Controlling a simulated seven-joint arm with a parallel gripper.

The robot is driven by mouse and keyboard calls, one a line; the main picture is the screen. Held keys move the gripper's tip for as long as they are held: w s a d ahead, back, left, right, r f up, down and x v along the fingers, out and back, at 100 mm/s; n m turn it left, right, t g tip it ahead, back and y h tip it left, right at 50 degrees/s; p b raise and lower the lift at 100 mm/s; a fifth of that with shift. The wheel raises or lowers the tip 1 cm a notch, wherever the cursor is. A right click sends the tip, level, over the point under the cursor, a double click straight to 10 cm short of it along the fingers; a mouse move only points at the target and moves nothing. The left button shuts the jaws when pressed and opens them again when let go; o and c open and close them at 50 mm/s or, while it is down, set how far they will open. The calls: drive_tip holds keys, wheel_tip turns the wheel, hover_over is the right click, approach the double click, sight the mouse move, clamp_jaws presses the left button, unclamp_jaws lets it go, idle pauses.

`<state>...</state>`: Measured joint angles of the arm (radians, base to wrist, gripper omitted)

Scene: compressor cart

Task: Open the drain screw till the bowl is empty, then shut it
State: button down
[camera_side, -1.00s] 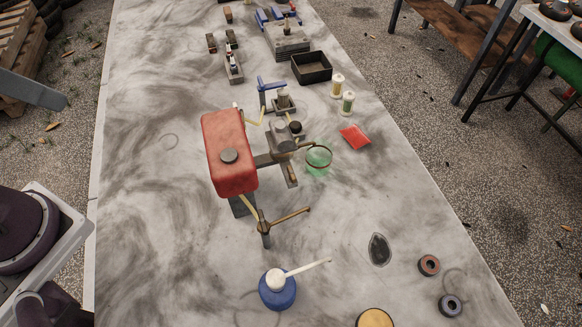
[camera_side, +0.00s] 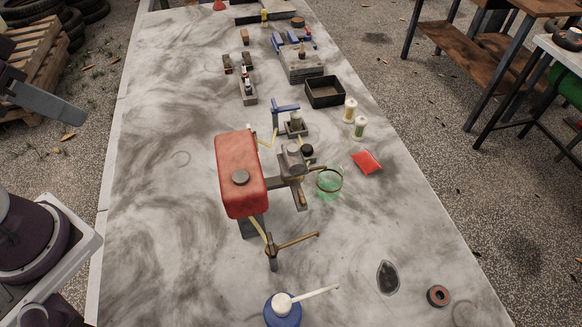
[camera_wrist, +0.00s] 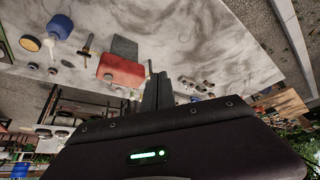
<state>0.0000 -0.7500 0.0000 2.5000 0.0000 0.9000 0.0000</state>
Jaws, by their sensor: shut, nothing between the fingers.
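A round, clear green bowl with a brown rim (camera_side: 329,181) is beside the red tank's fittings in the side view. Whether liquid is in it is too small to tell. The red tank (camera_side: 240,165) has a dark cap, grey fittings (camera_side: 292,160) and yellow hoses. A brass lever (camera_side: 298,240) sits on a post in front of it. I cannot make out which part is the drain screw. My gripper (camera_wrist: 158,80) shows in the wrist view, its grey fingers shut and empty. The red tank (camera_wrist: 120,72) appears inverted beyond them; the fingers look apart from it.
A blue bottle with a white spout (camera_side: 283,310) stands in front. A blue lever (camera_side: 284,107), an open black tray (camera_side: 325,92), small bottles (camera_side: 360,127) and a red packet (camera_side: 367,162) lie behind or right. The table's left side is bare.

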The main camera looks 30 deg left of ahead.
drive_tip(key=c, duration=1.9)
unclamp_jaws()
drive_tip(key=shift+c, duration=0.2)
drive_tip(key=o, duration=0.4)
drive_tip(key=w+d+m+g+y, duration=0.1)
drive_tip(key=w+d+m+g, duration=0.1)
drive_tip(key=w+m, duration=0.5)
drive_tip(key=shift+w+d+m, duration=0.3)
drive_tip(key=shift+d+m, duration=0.4)
drive_tip(key=shift+m, duration=0.1)
drive_tip(key=m+g, duration=0.3)
drive_tip(key=m, duration=1.5)
hover_over(302, 195)
wheel_tip(302, 195, down, 15)
drive_tip(key=shift+g+h, duration=0.3)
drive_tip(key=shift+h, duration=0.2)
wheel_tip(302, 195, down, 6)
drive_tip(key=shift+s+f, duration=0.1)
drive_tip(key=shift+f, duration=0.6)
clamp_jaws()
